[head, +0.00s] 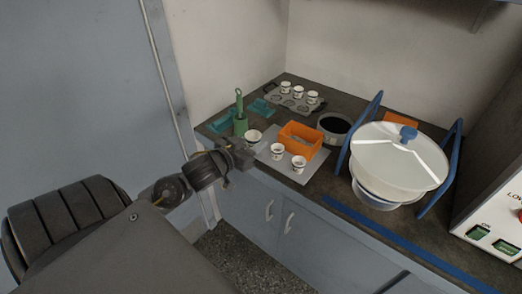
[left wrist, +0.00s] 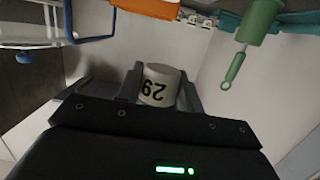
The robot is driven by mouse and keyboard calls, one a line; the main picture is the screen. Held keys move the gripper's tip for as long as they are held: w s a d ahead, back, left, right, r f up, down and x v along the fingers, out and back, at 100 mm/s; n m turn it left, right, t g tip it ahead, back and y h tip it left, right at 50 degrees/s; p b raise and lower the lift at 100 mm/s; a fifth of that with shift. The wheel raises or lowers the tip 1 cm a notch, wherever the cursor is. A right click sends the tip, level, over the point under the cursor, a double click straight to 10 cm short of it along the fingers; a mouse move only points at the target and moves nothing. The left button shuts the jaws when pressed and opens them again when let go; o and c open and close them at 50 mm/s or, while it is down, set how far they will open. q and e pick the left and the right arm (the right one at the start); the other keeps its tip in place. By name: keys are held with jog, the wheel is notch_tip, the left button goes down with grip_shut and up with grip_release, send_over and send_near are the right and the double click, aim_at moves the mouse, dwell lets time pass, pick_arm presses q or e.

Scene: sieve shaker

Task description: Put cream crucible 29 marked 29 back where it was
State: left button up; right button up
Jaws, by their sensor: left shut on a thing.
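Cream crucible 29 (left wrist: 160,85) sits between the two fingers of my left gripper (left wrist: 162,92), which is shut on it. Its black number 29 appears upside down in the left wrist view. In the head view my left gripper (head: 244,153) is at the left front edge of the counter, and the held crucible (head: 254,136) shows just beyond it. A grey perforated rack (head: 274,97) at the back holds three similar crucibles in its back row; its front holes look empty. Two more crucibles (head: 277,151) (head: 299,163) stand on a grey plate (head: 310,174). My right gripper is out of view.
An orange box (head: 300,139) stands behind the plate crucibles. A green holder with a handled tool (head: 240,124) and teal trays (head: 262,108) are at left. A dark round pan (head: 334,127) and the large shaker (head: 398,160) with blue side frames block the right.

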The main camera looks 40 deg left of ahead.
pick_arm(q)
jog(key=w+a+f, duration=0.2)
jog(key=w, duration=0.1)
jog(key=w+a+f, duration=0.2)
jog(key=w+f, duration=0.1)
jog(key=w, duration=0.1)
jog(key=w+a+f, duration=0.2)
jog(key=w+f, duration=0.1)
jog(key=w, duration=0.1)
jog(key=shift+a+f, duration=0.15)
jog(key=shift+f, duration=0.05)
jog(key=shift+w+a+f, duration=0.25)
jog(key=shift+w+f, duration=0.2)
jog(key=shift+f, duration=0.25)
jog(key=shift+f+p, duration=0.35)
jog(key=shift+f, duration=1.2)
jog(key=shift+f, duration=0.2)
jog(key=o, duration=1)
